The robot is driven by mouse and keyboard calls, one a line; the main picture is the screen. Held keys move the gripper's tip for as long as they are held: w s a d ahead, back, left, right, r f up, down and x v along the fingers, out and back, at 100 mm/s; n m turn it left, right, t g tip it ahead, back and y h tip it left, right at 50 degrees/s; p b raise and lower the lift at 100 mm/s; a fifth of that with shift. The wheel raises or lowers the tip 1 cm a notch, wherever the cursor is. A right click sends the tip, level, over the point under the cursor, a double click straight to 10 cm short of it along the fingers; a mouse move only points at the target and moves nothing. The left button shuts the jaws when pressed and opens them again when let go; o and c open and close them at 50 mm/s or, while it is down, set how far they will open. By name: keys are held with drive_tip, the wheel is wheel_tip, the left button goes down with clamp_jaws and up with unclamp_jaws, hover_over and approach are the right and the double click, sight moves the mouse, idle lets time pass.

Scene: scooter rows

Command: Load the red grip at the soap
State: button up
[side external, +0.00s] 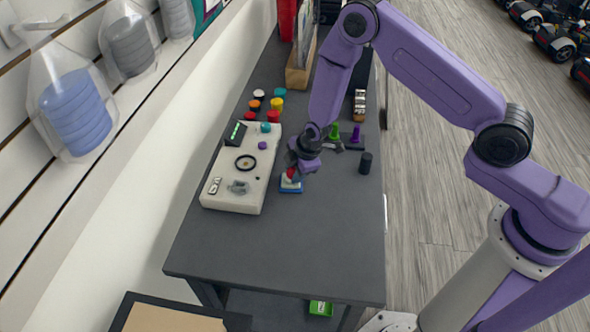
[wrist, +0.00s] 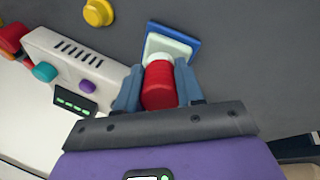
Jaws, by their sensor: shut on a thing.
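My gripper (side external: 297,168) is low over the dark table, to the right of the white control panel. In the wrist view my gripper (wrist: 158,78) has its two fingers on either side of a red cylinder, the red grip (wrist: 159,88), and is shut on it. The red grip (side external: 291,173) is partly hidden by the fingers in the side view. A pale block, seemingly the soap (wrist: 170,44), lies in a blue dish (wrist: 150,28) just beyond the grip's white end. I cannot tell whether the grip touches it. The blue dish (side external: 291,190) also shows beneath my gripper.
The white panel (side external: 225,196) with knobs and a dial stands close on the left. Several coloured caps, one yellow (side external: 277,103), lie behind it. A green piece (side external: 334,131) and a black cylinder (side external: 365,163) are to the right. The table's front (side external: 280,250) is clear.

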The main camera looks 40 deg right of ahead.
drive_tip(key=shift+r, duration=3.5)
drive_tip(key=shift+f, duration=0.15)
drive_tip(key=shift+f, duration=3.35)
drive_tip(key=shift+r, duration=3.6)
wheel_tip(320, 180, down, 7)
drive_tip(key=shift+f, duration=0.15)
drive_tip(key=shift+r, duration=3.15)
